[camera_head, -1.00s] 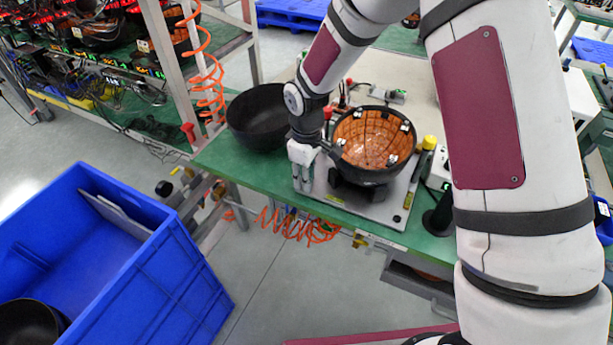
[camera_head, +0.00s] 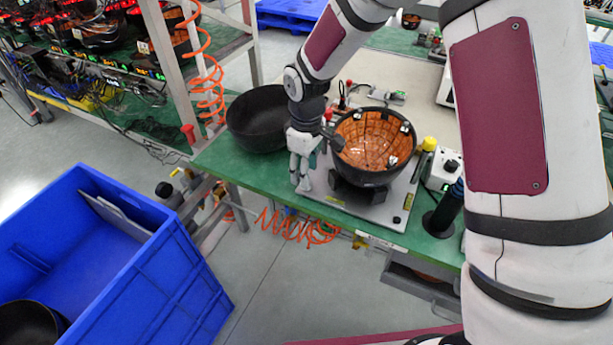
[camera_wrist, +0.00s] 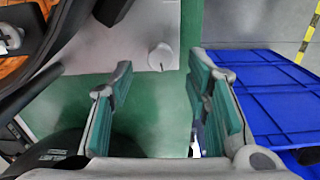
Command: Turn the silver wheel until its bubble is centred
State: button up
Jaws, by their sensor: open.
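A small round silver-grey wheel (camera_wrist: 161,57) sits on the pale plate (camera_wrist: 118,45) near its corner in the wrist view. My open gripper (camera_wrist: 165,78) has its two green-padded fingers apart and empty; the wheel lies ahead of the gap between them. In the head view my gripper (camera_head: 301,184) points down at the plate's front left corner, beside the black bowl with an orange lining (camera_head: 374,140). The wheel cannot be made out there. I cannot make out a bubble in either view.
An empty black bowl (camera_head: 259,118) stands left of my gripper on the green bench (camera_head: 225,160). A yellow-topped post (camera_head: 429,144) and a control box (camera_head: 443,168) stand at the right. A blue crate (camera_head: 110,262) is on the floor at the front left.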

notch_tip(320, 180, up, 8)
jog(key=shift+r, duration=0.25)
dwell(0.4)
jog(key=s+d+r+m+t, duration=0.1)
jog(key=s+d+r+m, duration=0.2)
jog(key=s+d+r, duration=0.3)
jog(key=s+d+r+m+t, duration=0.1)
jog(key=s+d+r+m, duration=0.1)
jog(key=s+d+r, duration=0.45)
jog(key=s+d+r+m+t, duration=0.1)
jog(key=s+r+m, duration=0.1)
jog(key=s, duration=0.5)
jog(key=s+d+r+m+t, duration=0.1)
jog(key=s+d+r+m, duration=0.1)
jog(key=s, duration=0.5)
jog(key=shift+s+r+m, duration=0.35)
jog(key=shift+r+m, duration=0.1)
jog(key=shift+m, duration=0.75)
